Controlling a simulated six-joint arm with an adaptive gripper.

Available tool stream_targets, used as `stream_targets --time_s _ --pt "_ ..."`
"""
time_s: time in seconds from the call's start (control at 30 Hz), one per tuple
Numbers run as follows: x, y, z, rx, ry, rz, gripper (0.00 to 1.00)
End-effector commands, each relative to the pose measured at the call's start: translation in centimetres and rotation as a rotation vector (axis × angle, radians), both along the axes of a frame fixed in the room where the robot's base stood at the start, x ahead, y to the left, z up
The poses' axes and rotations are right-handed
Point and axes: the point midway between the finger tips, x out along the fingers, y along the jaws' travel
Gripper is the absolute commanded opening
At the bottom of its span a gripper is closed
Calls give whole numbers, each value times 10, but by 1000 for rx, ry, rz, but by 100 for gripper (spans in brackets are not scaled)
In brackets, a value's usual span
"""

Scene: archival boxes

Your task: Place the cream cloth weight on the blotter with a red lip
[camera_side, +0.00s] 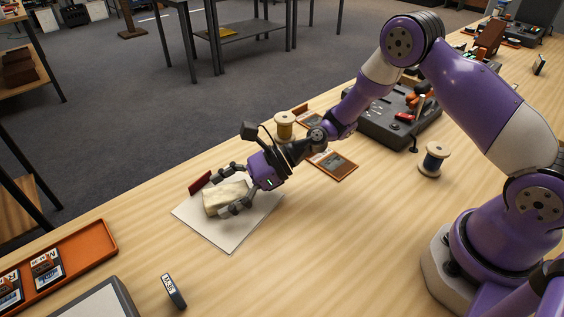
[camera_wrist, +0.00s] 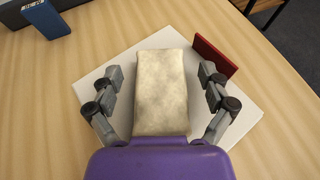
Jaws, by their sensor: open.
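The cream cloth weight (camera_side: 226,198) is a pale, block-shaped pad lying on the white blotter (camera_side: 210,232). The blotter has a red lip (camera_side: 200,182) along part of one edge. In the wrist view the weight (camera_wrist: 161,92) lies over the blotter (camera_wrist: 100,80), with the red lip (camera_wrist: 215,56) to its upper right. My gripper (camera_side: 235,188) is low over the blotter and open. In the wrist view my gripper (camera_wrist: 162,85) has one finger on each side of the weight, with visible gaps on both sides. The purple palm hides the weight's near end.
An orange tray (camera_side: 100,238) with cartridges and a small dark upright tag (camera_side: 173,291) stand at the front left. Thread spools (camera_side: 284,126) (camera_side: 433,160) and brown-framed plates (camera_side: 335,166) are to the right. The table's far edge runs close behind the blotter. Wood around the blotter's front is clear.

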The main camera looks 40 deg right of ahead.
Motion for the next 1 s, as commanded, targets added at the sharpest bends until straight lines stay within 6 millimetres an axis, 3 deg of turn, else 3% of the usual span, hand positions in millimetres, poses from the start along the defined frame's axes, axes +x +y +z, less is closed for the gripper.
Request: stream_targets --time_s 0.17,0.6,0.77,0.87,1.0 --pt "-1 -4 4 0 2 -2 90" --pt "-33 -83 39 -1 -1 -6 90" --pt "-41 -99 47 -3 -2 -1 90" --pt "-45 -101 51 -60 -48 38 90" --pt "-56 -102 64 -331 -260 222 90"
